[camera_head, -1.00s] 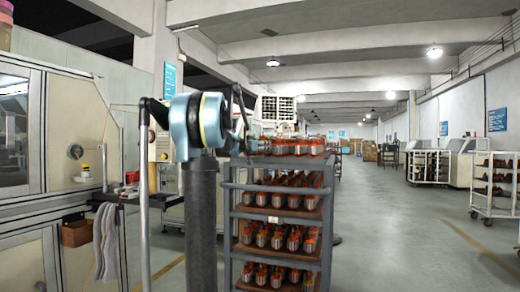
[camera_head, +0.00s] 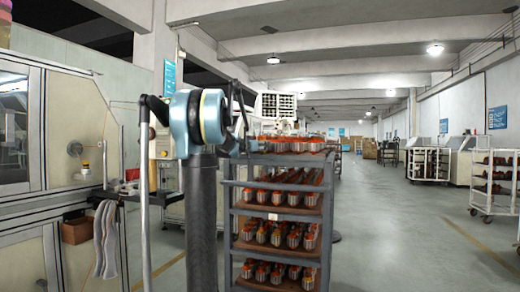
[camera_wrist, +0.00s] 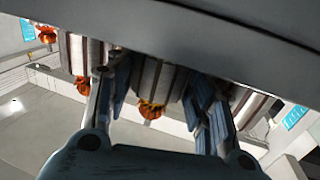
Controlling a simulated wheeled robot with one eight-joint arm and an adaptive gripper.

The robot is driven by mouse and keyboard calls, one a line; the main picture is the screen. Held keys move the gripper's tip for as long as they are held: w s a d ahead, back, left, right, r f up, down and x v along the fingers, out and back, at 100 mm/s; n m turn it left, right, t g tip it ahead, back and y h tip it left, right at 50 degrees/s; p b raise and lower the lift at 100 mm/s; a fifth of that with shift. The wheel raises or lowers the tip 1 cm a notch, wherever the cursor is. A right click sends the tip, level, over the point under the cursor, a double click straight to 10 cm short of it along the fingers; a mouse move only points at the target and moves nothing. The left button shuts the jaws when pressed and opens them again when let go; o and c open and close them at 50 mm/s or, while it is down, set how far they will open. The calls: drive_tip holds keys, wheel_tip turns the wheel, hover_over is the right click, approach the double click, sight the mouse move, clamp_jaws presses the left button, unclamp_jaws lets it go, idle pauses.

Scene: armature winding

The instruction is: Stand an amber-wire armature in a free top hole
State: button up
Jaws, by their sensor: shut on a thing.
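In the wrist view my gripper (camera_wrist: 160,88) has its two fingers on either side of an armature (camera_wrist: 157,78) with a steel body and an orange-amber winding end, and is shut on it. A grey edge across the top of that view hides the armature's far end, so I cannot tell whether it sits in a hole. Other armatures stand to its left (camera_wrist: 82,60) and right (camera_wrist: 246,105). In the head view the rack's top shelf (camera_head: 280,158) carries several armatures with orange-red ends. My arm is at its left side; the holes are not visible.
The grey rack (camera_head: 228,215) has lower shelves full of armatures (camera_head: 275,235). A machine (camera_head: 60,150) and a small side table (camera_head: 125,193) stand at the left. The aisle floor (camera_head: 400,235) at the right is clear up to a white cart (camera_head: 490,185).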

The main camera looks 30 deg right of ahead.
idle(0.6)
drive_tip(key=o, duration=1.6)
drive_tip(key=shift+a, duration=0.1)
drive_tip(key=shift+s+a, duration=0.15)
drive_tip(key=shift+a, duration=0.1)
drive_tip(key=v, duration=1.1)
drive_tip(key=shift+s+a, duration=0.1)
drive_tip(key=v, duration=1.2)
